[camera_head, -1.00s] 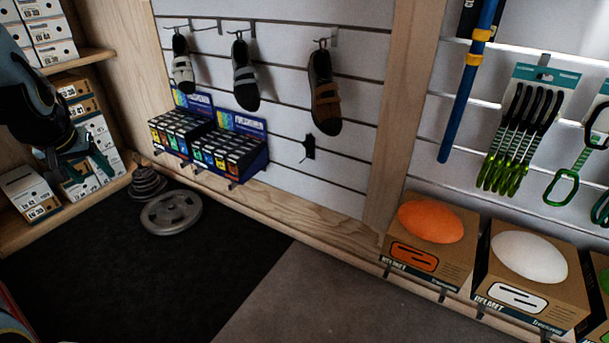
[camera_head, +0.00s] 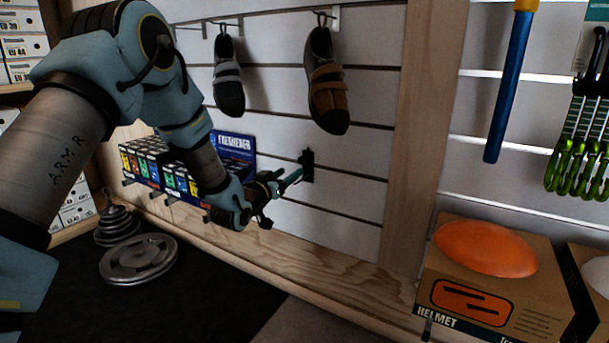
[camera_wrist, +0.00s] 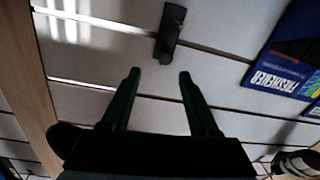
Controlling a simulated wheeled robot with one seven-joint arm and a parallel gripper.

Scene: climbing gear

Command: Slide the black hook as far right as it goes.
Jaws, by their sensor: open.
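The black hook (camera_head: 307,166) is mounted on the white slatted wall, below and a little left of the brown and grey shoe (camera_head: 327,85). In the wrist view the hook (camera_wrist: 170,32) lies just beyond my fingertips, in line with the space between them. My gripper (camera_head: 295,178) reaches in from the left and its tips are close to the hook; I cannot tell from the head view whether they touch it. In the wrist view my gripper (camera_wrist: 159,75) is open, with two dark green fingers apart and nothing between them.
A wooden post (camera_head: 421,130) bounds the slatted panel on the right. Freshener boxes (camera_head: 235,150) stand left of the hook, behind my arm. A grey-and-black shoe (camera_head: 228,80) hangs above. A helmet box (camera_head: 490,300) stands lower right. The slat between hook and post looks clear.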

